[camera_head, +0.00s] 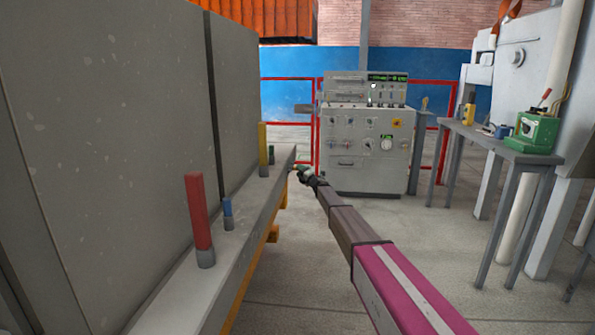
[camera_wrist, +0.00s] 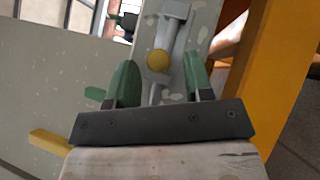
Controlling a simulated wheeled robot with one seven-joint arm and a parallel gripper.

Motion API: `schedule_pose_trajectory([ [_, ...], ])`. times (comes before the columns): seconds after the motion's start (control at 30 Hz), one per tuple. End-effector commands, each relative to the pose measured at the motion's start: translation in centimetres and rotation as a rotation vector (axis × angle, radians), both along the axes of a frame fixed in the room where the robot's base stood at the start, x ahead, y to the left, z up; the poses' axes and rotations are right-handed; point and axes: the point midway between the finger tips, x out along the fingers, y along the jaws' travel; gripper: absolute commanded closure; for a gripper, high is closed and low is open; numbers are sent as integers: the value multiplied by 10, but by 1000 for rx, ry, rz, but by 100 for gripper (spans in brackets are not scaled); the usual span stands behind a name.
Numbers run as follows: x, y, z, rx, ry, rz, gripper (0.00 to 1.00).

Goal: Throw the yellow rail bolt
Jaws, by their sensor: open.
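A round yellow knob (camera_wrist: 158,61) sits on a grey bolt-like bar on the rail in the wrist view; I take it for the yellow rail bolt. My gripper (camera_wrist: 160,65) is open, its two green fingers apart on either side of the knob. I cannot tell whether either finger touches it. In the head view my gripper (camera_head: 301,172) is small and dark at the far end of the rail (camera_head: 240,257), and the knob cannot be made out there. A yellow upright post (camera_head: 263,150) stands on the rail nearby.
A grey control cabinet (camera_head: 365,150) stands beyond. A bench (camera_head: 490,140) is at right. Open floor lies between.

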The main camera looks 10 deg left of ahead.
Motion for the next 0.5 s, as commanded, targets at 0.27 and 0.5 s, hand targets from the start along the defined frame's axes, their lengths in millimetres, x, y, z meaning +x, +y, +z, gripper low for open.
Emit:
schedule_pose_trajectory([
  [0.27, 18, 18, 7, 0, 1, -1, 53],
  [0.5, 18, 18, 7, 0, 1, -1, 59],
])
